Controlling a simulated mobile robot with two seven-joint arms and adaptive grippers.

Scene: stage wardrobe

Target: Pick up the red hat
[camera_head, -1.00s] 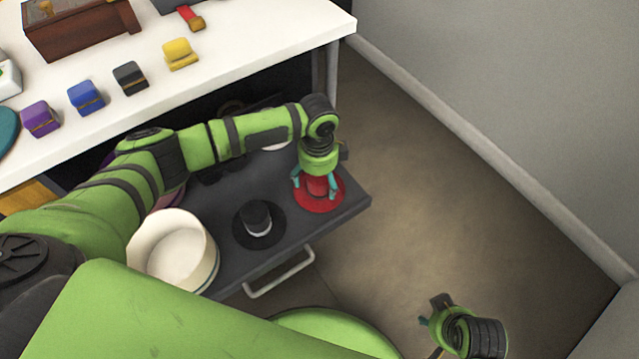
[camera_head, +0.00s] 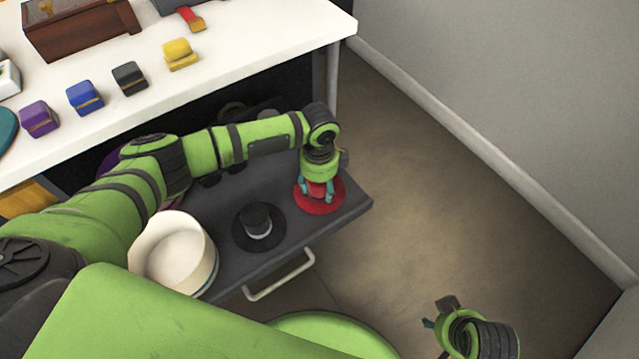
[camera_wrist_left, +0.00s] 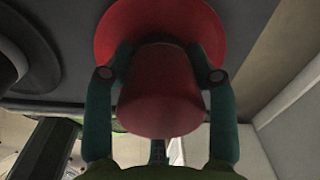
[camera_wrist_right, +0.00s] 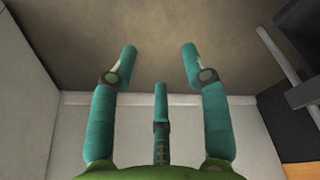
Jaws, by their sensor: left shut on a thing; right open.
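The red hat (camera_head: 322,204) has a wide round brim and a tall crown, and it is at the right end of the open dark drawer. My left gripper (camera_head: 317,188) is above it, with its teal fingers shut around the crown. In the left wrist view the red hat (camera_wrist_left: 160,95) fills the middle, with a finger on each side of the crown. I cannot tell whether the brim touches the drawer. My right gripper (camera_wrist_right: 160,60) is open and empty above the floor; in the head view it is at the lower right, partly out of frame.
A black hat (camera_head: 257,222) and a cream round hat or box (camera_head: 176,252) are in the drawer (camera_head: 290,232) left of the red hat. The white tabletop (camera_head: 235,50) is above, with several small coloured boxes. Open floor (camera_head: 440,190) lies to the right.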

